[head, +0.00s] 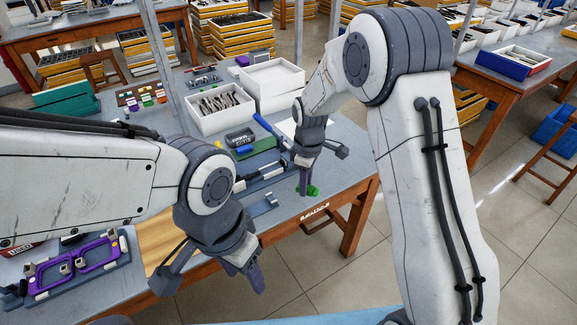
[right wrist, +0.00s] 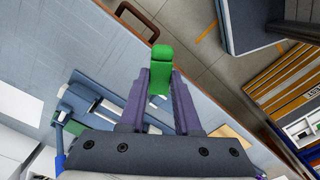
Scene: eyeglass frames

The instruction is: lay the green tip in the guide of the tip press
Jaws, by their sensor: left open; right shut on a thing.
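My right gripper (head: 304,184) is shut on the green tip (head: 313,191) above the right part of the table. In the right wrist view the green tip (right wrist: 159,62) stands out beyond the purple fingers (right wrist: 160,88), its lower part between them. What looks like the tip press (head: 262,178), a grey-blue device with dark bars, lies just left of this gripper. In the right wrist view it shows left of the fingers (right wrist: 92,106), apart from the tip. Its guide cannot be made out clearly. My left gripper (head: 249,270) is open and empty over the table's front edge.
A purple eyeglass frame (head: 78,264) sits in a fixture at the front left. White bins (head: 222,112), a green mat (head: 250,150) and a blue-handled tool (head: 266,127) lie behind the press. The table's right edge is close to the right gripper.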

